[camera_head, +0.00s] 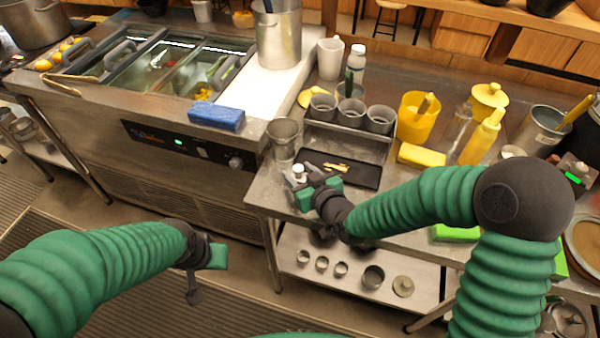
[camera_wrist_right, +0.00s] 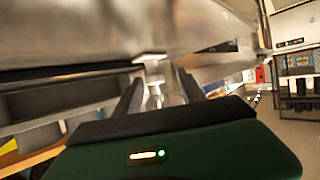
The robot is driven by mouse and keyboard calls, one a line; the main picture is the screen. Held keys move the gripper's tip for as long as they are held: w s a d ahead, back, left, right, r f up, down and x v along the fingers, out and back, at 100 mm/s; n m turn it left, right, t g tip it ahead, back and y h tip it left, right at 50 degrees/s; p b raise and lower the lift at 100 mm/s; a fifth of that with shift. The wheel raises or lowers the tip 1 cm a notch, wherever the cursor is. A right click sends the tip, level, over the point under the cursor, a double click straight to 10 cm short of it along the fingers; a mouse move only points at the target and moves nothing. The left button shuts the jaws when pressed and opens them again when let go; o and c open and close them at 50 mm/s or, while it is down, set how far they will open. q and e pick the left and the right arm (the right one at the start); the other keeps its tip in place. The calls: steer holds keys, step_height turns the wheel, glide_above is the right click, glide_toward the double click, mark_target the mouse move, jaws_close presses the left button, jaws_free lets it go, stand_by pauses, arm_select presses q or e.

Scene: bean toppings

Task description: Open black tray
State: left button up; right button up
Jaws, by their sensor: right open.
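A flat black tray (camera_head: 368,176) lies on the steel worktop in front of a metal rack, with small yellow pieces (camera_head: 336,167) on it. My right gripper (camera_head: 297,180) is at the worktop's front edge, just left of the tray, beside a small white-topped item (camera_head: 299,170). In the right wrist view, its two dark fingers (camera_wrist_right: 158,92) are apart, and a small shiny metal piece (camera_wrist_right: 153,88) shows between or beyond them. I cannot tell whether they touch it. My left gripper (camera_head: 205,268) hangs in the air over the floor at lower left, away from the tray; its jaws are unclear.
The metal rack (camera_head: 345,143) holds grey cups behind the tray. A metal cup (camera_head: 283,138) stands left of it. A yellow block (camera_head: 421,155), yellow container (camera_head: 415,118) and bottles (camera_head: 483,136) crowd the right. A blue sponge (camera_head: 216,116) lies on the cold counter. A lower shelf holds small cups.

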steer(key=shift+d, duration=0.15)
steer(key=p+v, duration=0.1)
steer(key=v, duration=0.7)
steer(key=shift+w+r, duration=0.1)
steer(key=r+p, duration=0.1)
steer(key=p, duration=0.3)
steer(key=s+p, duration=0.1)
steer(key=p, duration=0.4)
steer(key=shift+s+d+r, duration=0.2)
steer(key=shift+d+r, duration=0.2)
steer(key=f+p+v, duration=0.1)
steer(key=p+v, duration=0.5)
steer(key=p, duration=0.5)
steer(key=shift+s, duration=0.5)
steer(key=shift+w+d+f, duration=0.1)
steer(key=shift+d+f, duration=0.05)
